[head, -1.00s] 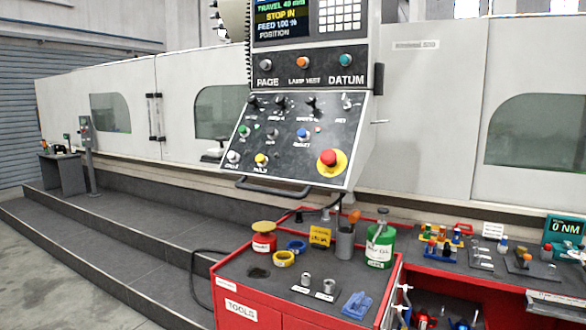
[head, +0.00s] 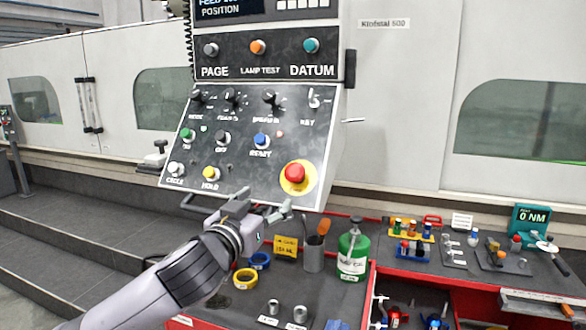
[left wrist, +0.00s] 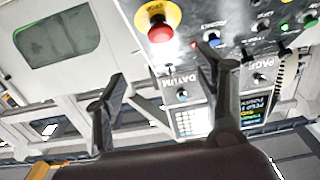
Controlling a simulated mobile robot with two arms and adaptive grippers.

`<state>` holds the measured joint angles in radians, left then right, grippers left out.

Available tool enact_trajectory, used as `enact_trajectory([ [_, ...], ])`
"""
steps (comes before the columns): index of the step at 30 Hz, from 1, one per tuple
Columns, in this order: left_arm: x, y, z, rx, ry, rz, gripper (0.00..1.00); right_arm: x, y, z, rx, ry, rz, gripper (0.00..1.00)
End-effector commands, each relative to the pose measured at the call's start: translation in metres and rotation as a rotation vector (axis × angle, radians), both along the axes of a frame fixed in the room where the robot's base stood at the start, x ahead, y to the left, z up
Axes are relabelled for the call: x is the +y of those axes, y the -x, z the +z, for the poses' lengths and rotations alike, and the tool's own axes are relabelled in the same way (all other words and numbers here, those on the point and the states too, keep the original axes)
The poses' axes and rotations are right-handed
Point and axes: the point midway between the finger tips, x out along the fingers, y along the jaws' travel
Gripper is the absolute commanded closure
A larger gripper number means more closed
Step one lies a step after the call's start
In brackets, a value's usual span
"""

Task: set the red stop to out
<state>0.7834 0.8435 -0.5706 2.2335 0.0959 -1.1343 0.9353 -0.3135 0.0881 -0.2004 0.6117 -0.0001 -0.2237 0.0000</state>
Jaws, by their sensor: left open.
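The red stop (head: 295,174) is a round mushroom button on a yellow disc at the lower right of the sloped control panel (head: 240,140). In the left wrist view the red stop (left wrist: 160,30) shows near the top, beyond and between the fingertips. My left gripper (head: 264,207) is open and empty, in front of the panel's lower edge, below and left of the stop. Its fingers also show spread in the left wrist view (left wrist: 158,78). They look apart from the stop. I cannot tell whether the stop is in or out. My right gripper is not in view.
Other knobs and buttons sit close by, including the yellow hold button (head: 210,174) and blue reset button (head: 261,140). A handle bar (head: 195,204) runs below the panel. Under it, the red tool cart (head: 366,285) carries a green oil can (head: 352,255) and a grey cup (head: 314,257).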

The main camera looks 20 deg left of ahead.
Motion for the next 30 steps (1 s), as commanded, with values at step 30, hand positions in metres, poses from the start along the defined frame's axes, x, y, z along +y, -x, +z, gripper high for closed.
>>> enact_trajectory([
  [30, -0.007, -0.154, 0.009, -0.01, 0.001, -0.002, 0.36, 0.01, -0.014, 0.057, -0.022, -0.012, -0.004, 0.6],
])
